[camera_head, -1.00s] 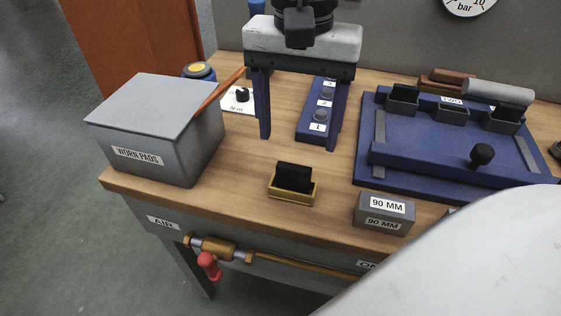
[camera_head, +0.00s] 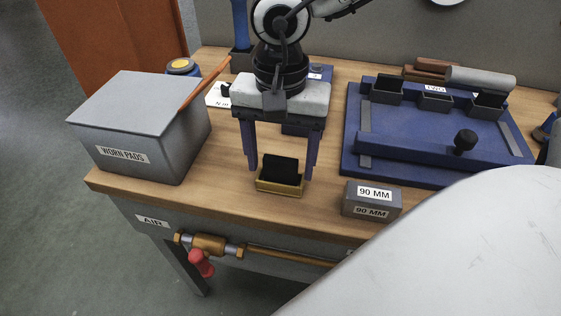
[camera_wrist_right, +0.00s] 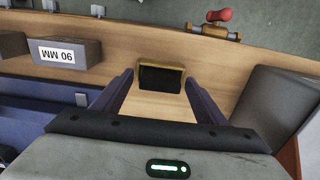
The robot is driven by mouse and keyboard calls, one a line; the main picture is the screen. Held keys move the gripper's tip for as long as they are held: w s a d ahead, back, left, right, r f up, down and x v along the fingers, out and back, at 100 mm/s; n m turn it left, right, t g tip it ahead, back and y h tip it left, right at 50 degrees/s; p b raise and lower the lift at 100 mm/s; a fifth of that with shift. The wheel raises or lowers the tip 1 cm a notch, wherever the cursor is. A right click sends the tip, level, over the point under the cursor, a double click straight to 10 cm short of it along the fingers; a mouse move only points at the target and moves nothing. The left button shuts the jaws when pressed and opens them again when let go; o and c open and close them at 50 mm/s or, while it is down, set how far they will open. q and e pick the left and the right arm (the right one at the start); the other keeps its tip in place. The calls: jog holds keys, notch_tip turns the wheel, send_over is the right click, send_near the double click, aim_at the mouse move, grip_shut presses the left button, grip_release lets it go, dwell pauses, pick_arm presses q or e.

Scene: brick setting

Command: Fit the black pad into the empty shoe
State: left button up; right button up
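The black pad (camera_head: 280,168) stands upright in a small brass-coloured tray (camera_head: 279,188) near the table's front edge. My right gripper (camera_head: 280,174) is open and points down, with one blue finger towards each side of the pad. In the right wrist view the pad (camera_wrist_right: 160,79) shows between the two fingertips, with gaps; I cannot tell how far above it they are. Several grey holders line the back of the blue fixture (camera_head: 405,165), including a middle one (camera_head: 434,102) near a label "TWO". I cannot tell which is the empty shoe. My left gripper is not in view.
A grey box labelled "WORN PADS" (camera_head: 140,130) stands at the left, with a reddish-brown stick leaning on it. A grey "90 MM" block (camera_head: 371,200) sits right of the tray. A grey cylinder (camera_head: 480,78) lies behind the fixture. Bare wood surrounds the tray.

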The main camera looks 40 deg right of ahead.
jog(key=c, duration=1)
jog(key=shift+r, duration=0.1)
